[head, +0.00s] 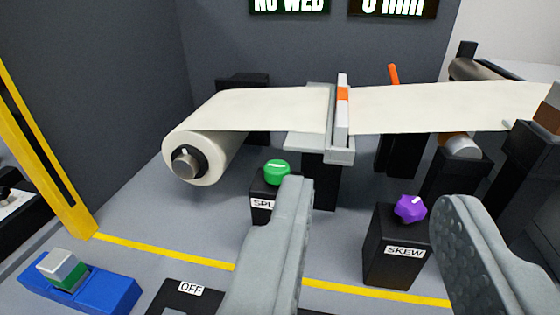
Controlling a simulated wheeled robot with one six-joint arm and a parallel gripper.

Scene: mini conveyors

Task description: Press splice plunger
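The splice plunger (277,171) is a green knob on a black box with a label that reads "SPL", the rest hidden behind my left finger. My gripper (378,197) is open and empty, its two grey fingers wide apart. The left fingertip appears just in front of and to the right of the green knob; I cannot tell whether it touches. The web (262,108) runs from a white roll at left to a grey splice table (340,151) with an upright bar with an orange mark. Another web piece (430,108) continues on the right.
A purple knob (410,208) tops a black SKEW box (396,246) between my fingers. A blue block (80,287) with a white and green piece sits at lower left, near an OFF plate (190,289). A yellow post (40,150) stands left. Dark displays (393,6) hang behind.

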